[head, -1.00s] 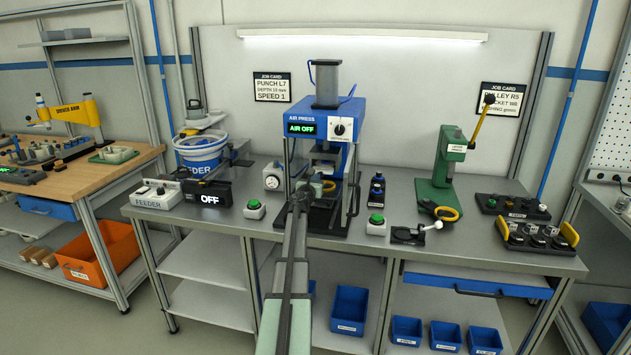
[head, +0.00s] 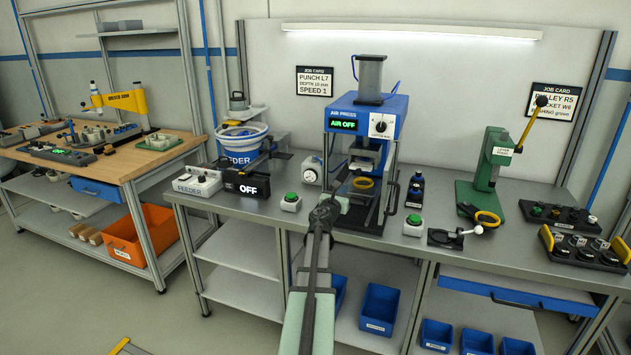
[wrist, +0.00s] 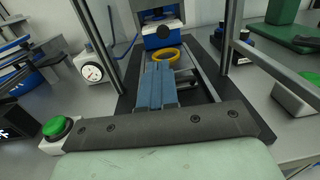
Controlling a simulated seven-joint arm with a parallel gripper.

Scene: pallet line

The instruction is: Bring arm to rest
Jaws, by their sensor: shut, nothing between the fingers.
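My arm reaches from the bottom of the head view toward the workbench (head: 262,208). The gripper end points at the front of the blue air press (head: 368,115), whose display reads "AIR OFF". In the wrist view my gripper (wrist: 160,68) shows as blue-grey fingers closed together, with nothing held. They point at a yellow ring (wrist: 166,56) that lies in the press, beyond the fingertips. The ring also shows in the head view (head: 363,183). In the head view the fingers are mostly hidden behind my wrist.
A green-button box (head: 290,202) stands left of the press and another (head: 413,225) right. A green lever press (head: 490,170) stands at right. Press posts flank my fingers in the wrist view.

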